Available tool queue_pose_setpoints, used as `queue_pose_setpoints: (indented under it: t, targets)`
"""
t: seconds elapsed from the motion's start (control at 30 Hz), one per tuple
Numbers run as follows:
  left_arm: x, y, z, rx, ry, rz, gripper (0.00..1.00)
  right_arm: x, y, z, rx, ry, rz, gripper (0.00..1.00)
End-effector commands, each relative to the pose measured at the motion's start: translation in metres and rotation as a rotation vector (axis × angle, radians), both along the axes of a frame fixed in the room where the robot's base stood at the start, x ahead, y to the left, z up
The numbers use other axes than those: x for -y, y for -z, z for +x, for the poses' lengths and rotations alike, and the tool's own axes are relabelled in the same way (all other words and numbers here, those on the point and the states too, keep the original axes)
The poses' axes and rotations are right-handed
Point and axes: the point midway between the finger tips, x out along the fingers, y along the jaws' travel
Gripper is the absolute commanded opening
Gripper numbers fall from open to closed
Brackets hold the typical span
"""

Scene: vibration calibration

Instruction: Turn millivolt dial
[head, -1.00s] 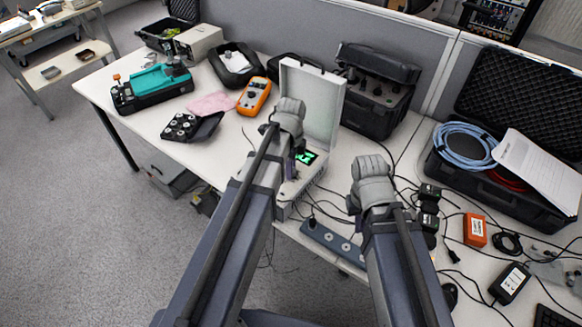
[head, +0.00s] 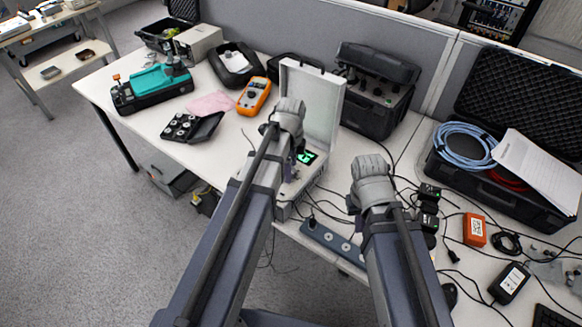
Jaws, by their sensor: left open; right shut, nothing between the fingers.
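The calibrator is a light grey case with its lid (head: 312,105) standing open and a small green lit display (head: 306,157) on its panel. My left arm crosses in front of it and hides most of the panel. The millivolt dial cannot be made out. My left gripper (head: 297,162) is over the panel, just left of the display; it is open, its fingers mostly hidden by my wrist. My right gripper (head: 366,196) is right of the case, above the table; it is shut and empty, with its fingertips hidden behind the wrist.
A grey bar with round fittings (head: 329,238) lies at the table's front edge. A black instrument case (head: 376,92) stands behind. An orange multimeter (head: 254,97) and pink cloth (head: 209,103) lie left. Cables, an orange box (head: 474,230) and an open black case (head: 540,205) crowd the right.

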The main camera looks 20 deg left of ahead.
Motion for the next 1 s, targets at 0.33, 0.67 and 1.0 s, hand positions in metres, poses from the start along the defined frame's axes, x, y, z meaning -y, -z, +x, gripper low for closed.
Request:
queue_pose_setpoints:
  t: [0.33, 0.67, 1.0]
  targets:
    - [0.000, -0.037, 0.000, 0.000, 0.000, 0.000, 0.74, 0.000, -0.037, 0.000, 0.000, 0.000, 0.000, 0.00]
    - [0.000, -0.075, 0.000, -0.001, 0.000, 0.000, 0.74, 0.000, -0.075, 0.000, 0.000, 0.000, 0.000, 0.00]
    - [0.000, -0.076, 0.000, -0.001, 0.000, 0.000, 0.74, 0.000, -0.076, 0.000, 0.000, 0.000, 0.000, 0.00]
